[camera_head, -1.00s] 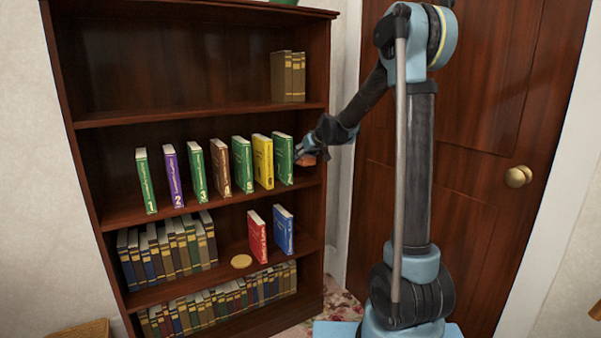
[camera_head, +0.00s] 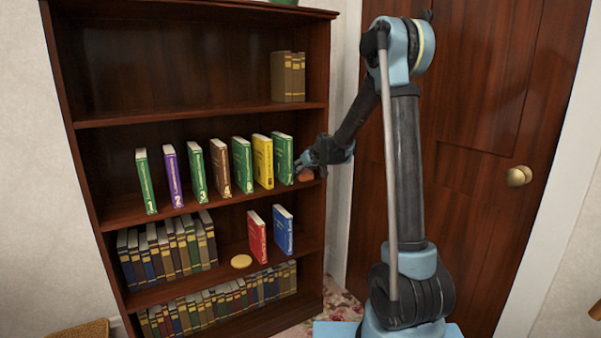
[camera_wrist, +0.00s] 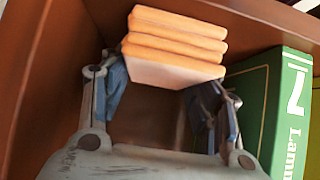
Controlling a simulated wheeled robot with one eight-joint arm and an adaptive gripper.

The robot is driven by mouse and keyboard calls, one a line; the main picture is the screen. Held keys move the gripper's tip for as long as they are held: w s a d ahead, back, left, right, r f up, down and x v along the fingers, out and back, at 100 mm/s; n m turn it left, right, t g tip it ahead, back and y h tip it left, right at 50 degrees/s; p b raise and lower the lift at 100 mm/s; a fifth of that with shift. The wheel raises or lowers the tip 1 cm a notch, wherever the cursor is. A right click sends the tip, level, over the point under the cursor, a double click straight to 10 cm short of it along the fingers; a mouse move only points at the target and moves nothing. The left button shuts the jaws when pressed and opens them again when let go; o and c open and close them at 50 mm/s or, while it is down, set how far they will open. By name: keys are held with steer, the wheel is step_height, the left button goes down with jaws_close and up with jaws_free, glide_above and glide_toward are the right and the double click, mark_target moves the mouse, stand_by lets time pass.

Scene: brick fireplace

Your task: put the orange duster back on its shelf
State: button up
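The orange duster (camera_wrist: 172,70) is a ribbed block at the fingertips of my gripper (camera_wrist: 160,90). One finger is on each side of its near end, and they appear to grip it. In the head view the duster (camera_head: 305,175) is at the right end of the shelf (camera_head: 125,212) with the numbered books, low near the board. Whether it touches the board cannot be told. My gripper (camera_head: 308,163) reaches in from the right, just right of the green book number 7 (camera_wrist: 272,110), which also shows in the head view (camera_head: 283,160).
Several numbered books stand along this shelf left of the duster. The bookcase's right side wall (camera_head: 318,100) is close to my gripper. A red book (camera_head: 256,236), a blue book (camera_head: 283,230) and a round tan disc (camera_head: 241,261) are on the shelf below.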

steer(key=o, duration=0.3)
steer(key=shift+s+d+r, duration=0.1)
steer(key=v, duration=1.2)
steer(key=s+d+f+m+g+h, duration=0.1)
steer(key=s+d+f, duration=0.1)
steer(key=s+d, duration=0.65)
steer(key=s+d+f+m+g+h, duration=0.2)
steer(key=s+d, duration=0.2)
steer(key=s, duration=0.9)
steer(key=s+d+f+m+g+h, duration=0.1)
steer(key=s+d+f, duration=0.2)
steer(key=s, duration=0.4)
steer(key=s+d+f+m+g+h, duration=0.1)
steer(key=s+d+f, duration=0.2)
steer(key=s, duration=0.5)
steer(key=s+d+f+m+g, duration=0.1)
steer(key=s+d+f, duration=0.2)
steer(key=s+f, duration=0.2)
steer(key=s, duration=0.3)
steer(key=shift+s+m+h, duration=0.25)
steer(key=shift+m+h, duration=0.05)
steer(key=shift+h, duration=0.1)
steer(key=shift+f, duration=0.1)
